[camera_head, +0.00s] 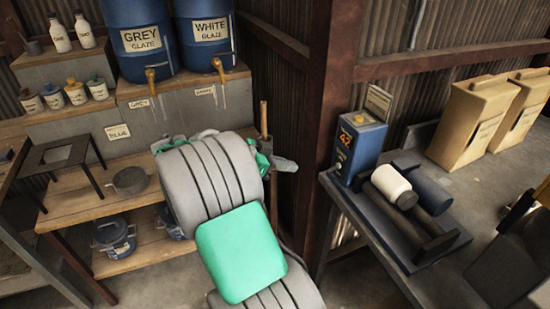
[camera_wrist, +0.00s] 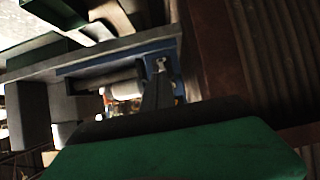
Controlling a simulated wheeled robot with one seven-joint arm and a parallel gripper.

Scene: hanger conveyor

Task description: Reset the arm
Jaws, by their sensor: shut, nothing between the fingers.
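My arm, grey and ribbed with a green cover, rises through the middle of the head view, and its bulk hides part of its far end. In the wrist view my gripper (camera_wrist: 160,68) shows as a dark narrow shape above my green casing. Its fingers are together and it holds nothing. It appears to be in the air, clear of any object, though the dark picture makes distance hard to judge.
Left is a wooden bench (camera_head: 85,205) with a black stand (camera_head: 68,158); above it are a grey glaze barrel (camera_head: 142,38) and white glaze barrel (camera_head: 205,32). Right, a table (camera_head: 375,240) bears a blue device (camera_head: 358,145) and roller rack (camera_head: 425,240). A rusty post (camera_head: 325,100) stands between.

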